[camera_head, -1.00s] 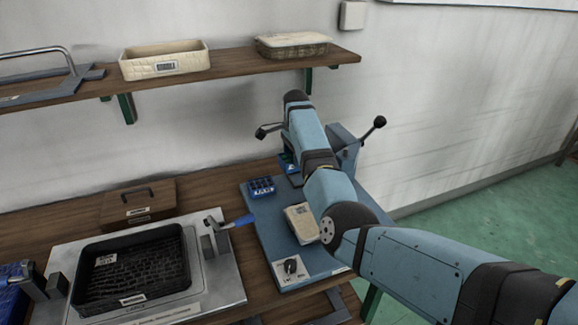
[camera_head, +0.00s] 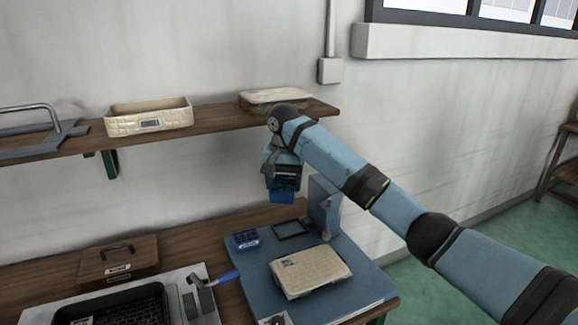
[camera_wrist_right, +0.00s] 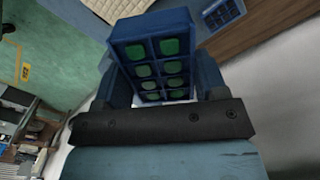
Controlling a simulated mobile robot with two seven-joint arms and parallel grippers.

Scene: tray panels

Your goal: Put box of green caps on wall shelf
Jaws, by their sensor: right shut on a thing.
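The box of green caps (camera_wrist_right: 155,58) is a blue divided box with round green caps in two rows. My right gripper (camera_head: 284,176) is shut on it and holds it in the air above the blue work board, below the front of the wall shelf. In the head view the box (camera_head: 282,194) is partly hidden by the gripper. The wall shelf (camera_head: 215,117) is a brown wooden board on green brackets. My left gripper does not show.
On the shelf stand a metal-handled plate (camera_head: 42,140), a cream basket (camera_head: 150,118) and a lidded basket (camera_head: 272,98), with bare board between the baskets. Below are a blue compartment box (camera_head: 245,239), a cream case (camera_head: 310,271), a wooden box (camera_head: 118,258) and a black tray (camera_head: 130,308).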

